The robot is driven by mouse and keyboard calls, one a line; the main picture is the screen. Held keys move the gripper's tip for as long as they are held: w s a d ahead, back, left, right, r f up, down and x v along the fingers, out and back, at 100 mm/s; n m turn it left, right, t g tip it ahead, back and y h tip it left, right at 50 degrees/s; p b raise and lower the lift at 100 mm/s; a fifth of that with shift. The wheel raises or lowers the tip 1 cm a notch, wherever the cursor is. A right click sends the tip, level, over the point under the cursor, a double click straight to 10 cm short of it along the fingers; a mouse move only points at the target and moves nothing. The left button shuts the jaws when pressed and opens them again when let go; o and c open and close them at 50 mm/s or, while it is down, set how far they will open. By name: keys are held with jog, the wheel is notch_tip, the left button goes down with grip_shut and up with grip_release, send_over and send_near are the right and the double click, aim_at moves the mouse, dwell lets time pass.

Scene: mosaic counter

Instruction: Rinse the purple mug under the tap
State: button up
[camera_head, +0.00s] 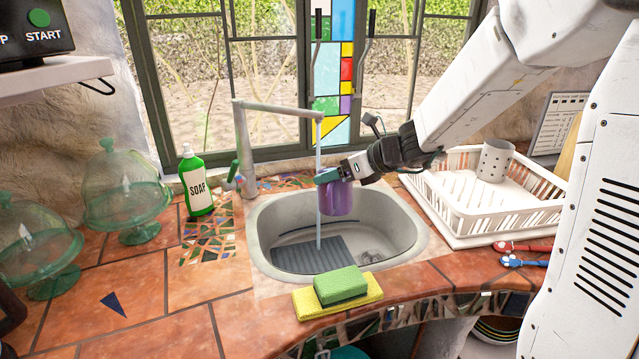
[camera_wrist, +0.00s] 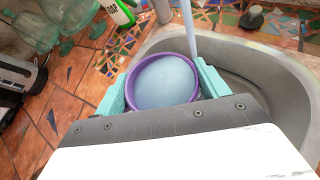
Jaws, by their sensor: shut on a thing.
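The purple mug (camera_head: 341,198) is held above the sink (camera_head: 420,238), upright or nearly so. My gripper (camera_head: 333,175) is shut on it, with the teal fingers on either side of the mug in the wrist view (camera_wrist: 160,88). The tap (camera_head: 243,150) stands behind the sink to the left, and a stream of water (camera_head: 318,222) falls from its spout past the mug's left side in the head view. In the wrist view the mug (camera_wrist: 131,74) shows a pale blue, water-like surface inside its rim.
A green sponge on a yellow cloth (camera_head: 360,302) lies at the sink's front edge. A soap bottle (camera_head: 196,185) stands left of the tap. A white dish rack (camera_head: 470,225) with a grey cup (camera_head: 494,160) is at right. Glass domes (camera_head: 122,185) stand at left.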

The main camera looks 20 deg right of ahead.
aim_at(321, 200)
jog(key=shift+s+r, duration=0.1)
jog(key=o, duration=0.6)
jog(key=c, duration=0.8)
jog(key=shift+t, duration=0.6)
jog(key=a+f, duration=0.1)
jog(key=s+a+f, duration=0.1)
jog(key=f, duration=0.1)
jog(key=a+f, duration=0.1)
jog(key=shift+s+a+f, duration=0.25)
jog(key=shift+a+f, duration=0.05)
jog(key=shift+f, duration=0.1)
jog(key=shift+s+f, duration=0.1)
jog(key=shift+f, duration=0.25)
jog(key=shift+d+n+t, duration=0.2)
jog(key=shift+n+t, duration=0.1)
jog(key=shift+r, duration=0.15)
